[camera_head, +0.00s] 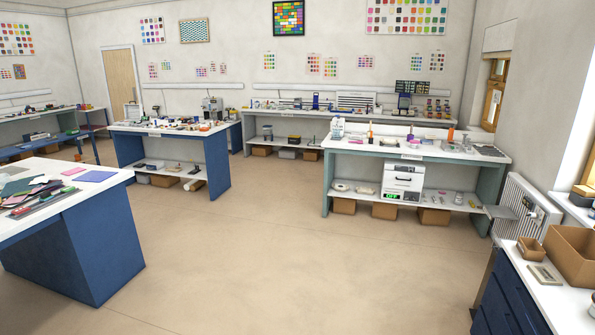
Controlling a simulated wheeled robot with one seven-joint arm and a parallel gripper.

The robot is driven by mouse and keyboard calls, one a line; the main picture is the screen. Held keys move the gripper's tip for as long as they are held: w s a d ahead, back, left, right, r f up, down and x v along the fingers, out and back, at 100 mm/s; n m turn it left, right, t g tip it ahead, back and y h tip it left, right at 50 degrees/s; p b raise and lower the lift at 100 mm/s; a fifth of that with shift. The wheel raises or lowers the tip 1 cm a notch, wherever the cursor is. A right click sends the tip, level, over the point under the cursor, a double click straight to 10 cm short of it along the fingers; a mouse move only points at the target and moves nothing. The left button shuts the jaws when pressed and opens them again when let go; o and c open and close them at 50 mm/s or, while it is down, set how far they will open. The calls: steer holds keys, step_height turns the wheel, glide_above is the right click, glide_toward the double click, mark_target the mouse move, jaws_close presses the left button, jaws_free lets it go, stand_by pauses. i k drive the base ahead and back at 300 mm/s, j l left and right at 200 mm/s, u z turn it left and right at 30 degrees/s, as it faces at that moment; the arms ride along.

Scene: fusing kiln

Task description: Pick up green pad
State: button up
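No part of my gripper shows in the head view. A small green piece (68,190) lies on the white-topped blue workbench (108,190) at the left. A dark green-grey flat sheet (17,187) lies farther left on the same bench. Another small green item (72,132) shows on the bench at the far left. I cannot tell which of these is the green pad.
A purple sheet (97,176), a pink piece (73,171) and several coloured sheets share the left workbench. A teal bench with a white kiln (402,178) stands right of centre. A cardboard box (574,254) sits at right. The middle floor (255,245) is clear.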

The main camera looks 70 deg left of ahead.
mark_target(46, 196)
steer(key=u, duration=3.8)
steer(key=i+j+u, duration=0.25)
steer(key=i+j, duration=0.35)
steer(key=i+j+u, duration=0.3)
steer(key=i+j, duration=0.3)
steer(key=i+z, duration=0.7)
steer(key=i, duration=0.2)
steer(key=i+j+z, duration=0.35)
steer(key=i+l+z, duration=0.2)
steer(key=i+z, duration=0.25)
steer(key=i, duration=0.25)
steer(key=i+z, duration=0.45)
steer(key=i, duration=0.25)
steer(key=i+u, duration=0.5)
steer(key=i, duration=0.15)
steer(key=i+l+u, duration=0.2)
steer(key=i+u, duration=0.25)
steer(key=i, duration=0.2)
steer(key=i+u, duration=0.2)
steer(key=u, duration=0.25)
steer(key=i+u, duration=0.25)
steer(key=u, duration=0.15)
steer(key=i+l+u, duration=0.15)
steer(key=u, duration=0.3)
steer(key=i+l+u, duration=0.2)
steer(key=u, duration=0.2)
steer(key=i+l+u, duration=0.15)
steer(key=u, duration=0.3)
steer(key=i+l+u, duration=0.1)
steer(key=l+u, duration=0.3)
